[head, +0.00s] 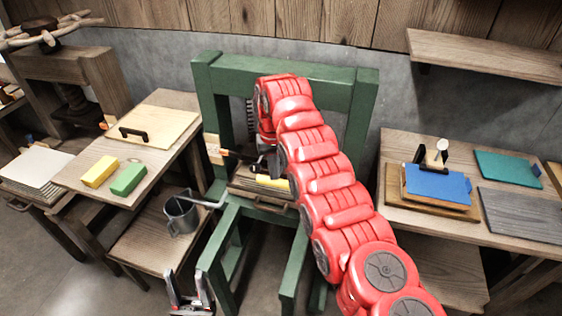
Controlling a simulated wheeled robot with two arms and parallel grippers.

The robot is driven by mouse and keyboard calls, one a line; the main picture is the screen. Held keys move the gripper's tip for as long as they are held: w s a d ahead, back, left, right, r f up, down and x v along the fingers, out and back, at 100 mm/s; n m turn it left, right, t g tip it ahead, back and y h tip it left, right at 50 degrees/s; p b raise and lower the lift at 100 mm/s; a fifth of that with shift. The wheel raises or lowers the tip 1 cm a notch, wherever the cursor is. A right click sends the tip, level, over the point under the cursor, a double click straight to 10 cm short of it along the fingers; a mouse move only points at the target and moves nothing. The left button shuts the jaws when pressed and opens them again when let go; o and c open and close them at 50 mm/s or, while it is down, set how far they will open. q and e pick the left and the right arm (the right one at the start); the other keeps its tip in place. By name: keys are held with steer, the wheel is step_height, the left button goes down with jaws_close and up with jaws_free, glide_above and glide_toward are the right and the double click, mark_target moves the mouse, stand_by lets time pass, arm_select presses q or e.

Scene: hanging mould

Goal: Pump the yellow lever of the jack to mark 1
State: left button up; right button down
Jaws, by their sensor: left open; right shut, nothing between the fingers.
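The green press frame (364,105) stands in the middle, with a stack of wooden boards (262,197) low inside it. A yellow part (272,182), which may be the lever's grip, shows just above the boards. My red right arm covers most of the jack, so the rest of the lever is hidden. My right gripper (268,163) is shut and empty beside the yellow part; I cannot tell if they touch. A small tan plate (214,149) is at the left post; no mark is readable. My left gripper (188,296) is open and empty, low in front.
A grey metal jug (181,214) stands on a low shelf left of the frame. The left table (75,172) holds yellow (99,171) and green blocks (129,179). The right table (405,220) holds a blue sheet (438,186) and boards. A wall shelf (485,56) is above.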

mark_target(274, 183)
step_height(274, 183, up, 2)
steer(key=shift+f, duration=0.1)
step_height(274, 183, down, 6)
steer(key=b, duration=0.3)
steer(key=shift+f, duration=0.25)
steer(key=shift+r+p, duration=0.95)
steer(key=shift+r, duration=2.35)
steer(key=shift+r, duration=0.2)
step_height(274, 183, up, 6)
steer(key=p, duration=0.5)
steer(key=shift+f, duration=0.25)
